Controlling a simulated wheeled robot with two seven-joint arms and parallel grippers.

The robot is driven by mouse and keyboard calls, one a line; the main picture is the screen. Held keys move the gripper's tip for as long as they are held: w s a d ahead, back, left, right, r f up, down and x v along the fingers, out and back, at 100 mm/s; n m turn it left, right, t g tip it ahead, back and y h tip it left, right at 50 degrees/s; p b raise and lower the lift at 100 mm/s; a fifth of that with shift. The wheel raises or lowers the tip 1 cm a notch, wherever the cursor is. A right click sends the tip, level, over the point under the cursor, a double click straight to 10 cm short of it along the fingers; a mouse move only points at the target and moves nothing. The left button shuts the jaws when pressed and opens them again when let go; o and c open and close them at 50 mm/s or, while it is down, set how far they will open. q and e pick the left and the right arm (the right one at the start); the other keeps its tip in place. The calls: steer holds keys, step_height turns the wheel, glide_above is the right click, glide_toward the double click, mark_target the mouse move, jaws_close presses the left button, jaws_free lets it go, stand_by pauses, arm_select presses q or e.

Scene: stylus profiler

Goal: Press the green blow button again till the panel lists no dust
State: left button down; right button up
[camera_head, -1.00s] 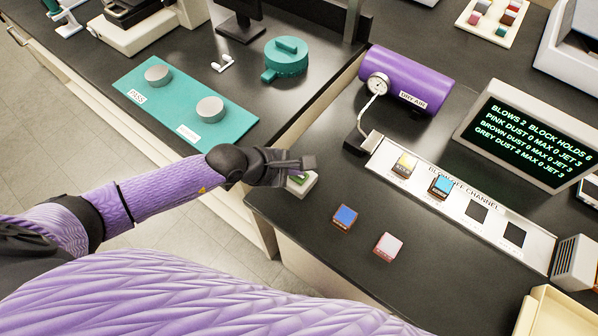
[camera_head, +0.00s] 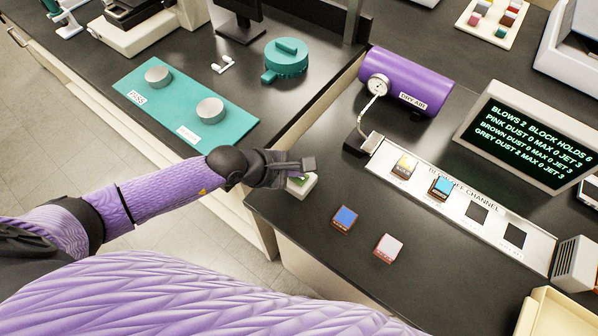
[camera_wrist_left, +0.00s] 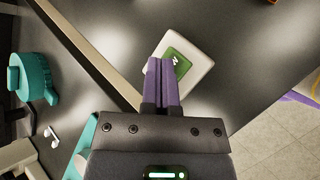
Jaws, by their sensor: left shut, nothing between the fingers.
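The green blow button (camera_head: 299,181) sits on a small white box at the near left corner of the dark bench. In the left wrist view the green button (camera_wrist_left: 178,66) shows on its white box (camera_wrist_left: 199,49). My left gripper (camera_head: 309,163) is shut and empty, with its fingertips (camera_wrist_left: 160,64) over the button and partly hiding it. I cannot tell whether they touch it. My right gripper is not in view.
The blow-off channel (camera_head: 455,205) holds a yellow-topped block (camera_head: 404,166) and a cyan-topped block (camera_head: 440,188), with two dark squares beside them. A blue block (camera_head: 344,219) and a pink block (camera_head: 388,248) lie on the bench. A purple dry-air cylinder (camera_head: 412,78) lies behind.

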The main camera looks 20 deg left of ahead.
arm_select(q)
steer(key=shift+r+p, duration=0.3)
steer(key=shift+r, duration=0.25)
step_height(320, 180, up, 5)
steer(key=p, duration=0.4)
steer(key=shift+r+p, duration=0.1)
steer(key=shift+p, duration=0.3)
